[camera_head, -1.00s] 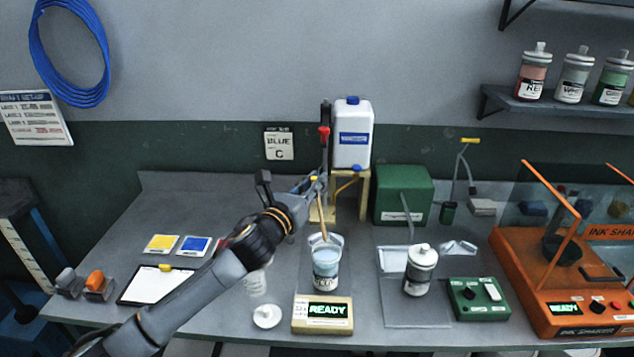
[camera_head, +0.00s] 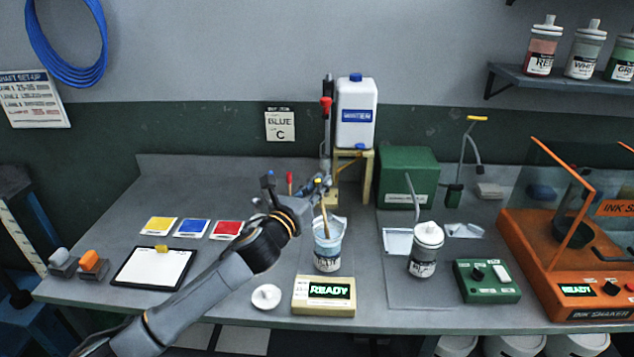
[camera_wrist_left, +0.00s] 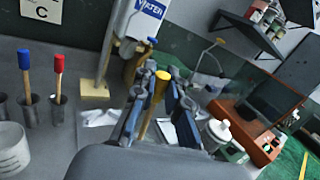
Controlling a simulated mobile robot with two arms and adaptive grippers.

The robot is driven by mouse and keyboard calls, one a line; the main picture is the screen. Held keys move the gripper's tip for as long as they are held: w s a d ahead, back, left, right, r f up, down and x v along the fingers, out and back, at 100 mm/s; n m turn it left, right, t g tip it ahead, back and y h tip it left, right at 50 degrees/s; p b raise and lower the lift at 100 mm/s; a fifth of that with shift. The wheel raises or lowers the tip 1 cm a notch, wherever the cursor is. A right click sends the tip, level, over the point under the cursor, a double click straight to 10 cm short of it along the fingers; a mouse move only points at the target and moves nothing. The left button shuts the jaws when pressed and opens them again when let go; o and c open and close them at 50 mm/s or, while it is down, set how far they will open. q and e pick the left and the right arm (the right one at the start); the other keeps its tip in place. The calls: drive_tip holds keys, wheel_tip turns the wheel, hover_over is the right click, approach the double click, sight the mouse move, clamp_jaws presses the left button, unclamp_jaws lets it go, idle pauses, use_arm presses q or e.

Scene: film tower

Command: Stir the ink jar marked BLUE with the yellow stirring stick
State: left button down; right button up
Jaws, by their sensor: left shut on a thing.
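My left gripper (camera_head: 319,190) is shut on the yellow-topped stirring stick (camera_head: 325,220), above an open jar of pale blue ink (camera_head: 327,262). The stick leans slightly and its lower end goes into the jar's mouth, so its tip is hidden. The jar has a white label that I cannot read clearly. In the left wrist view, the stick's yellow top (camera_wrist_left: 161,76) stands between the two fingers (camera_wrist_left: 158,105). The jar is hidden there. My right gripper is not in view.
A scale reading READY (camera_head: 323,296) stands in front of the jar, with a white lid (camera_head: 266,297) beside it. A capped jar (camera_head: 425,252) and green control box (camera_head: 487,281) are to the right. Blue and red sticks (camera_wrist_left: 58,75) stand in holders at left in the wrist view.

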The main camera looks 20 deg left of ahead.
sight(321, 198)
use_arm(q)
drive_tip(key=shift+w+d+f+b, duration=0.15)
drive_tip(key=shift+f+b, duration=0.45)
drive_tip(key=shift+f, duration=0.35)
drive_tip(key=shift+s+d+f+b, duration=0.1)
drive_tip(key=shift+f+b, duration=0.45)
drive_tip(key=shift+f, duration=0.35)
drive_tip(key=shift+a, duration=0.1)
